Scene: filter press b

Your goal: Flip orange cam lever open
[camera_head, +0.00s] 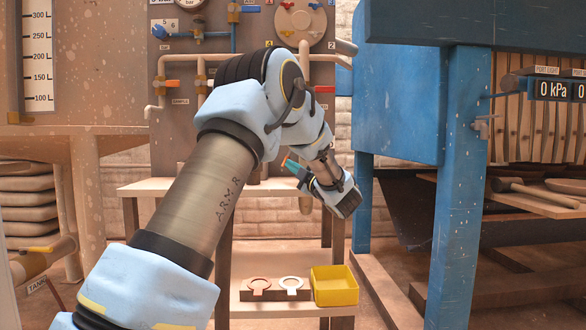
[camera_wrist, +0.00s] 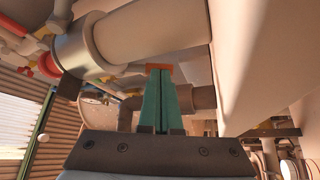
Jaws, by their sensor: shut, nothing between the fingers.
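My gripper (camera_head: 290,164) has teal fingers and points up and left in the head view, in front of the grey panel. It also shows in the wrist view (camera_wrist: 160,76), with its fingers together and nothing held. An orange piece, apparently the cam lever (camera_wrist: 159,67), lies right at the fingertips there. The same orange shows as a small bit in the head view (camera_head: 285,157). I cannot tell whether the fingertips touch it. The fitting behind the lever is mostly hidden by my arm and fingers.
A brown pipe fitting (camera_wrist: 203,97) and a large pale pipe (camera_wrist: 150,35) are close to the fingers. A blue frame post (camera_head: 457,190) stands at right. A yellow bin (camera_head: 335,296) and two ring gaskets sit on the low shelf. An orange-handled valve (camera_head: 172,84) is on the panel.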

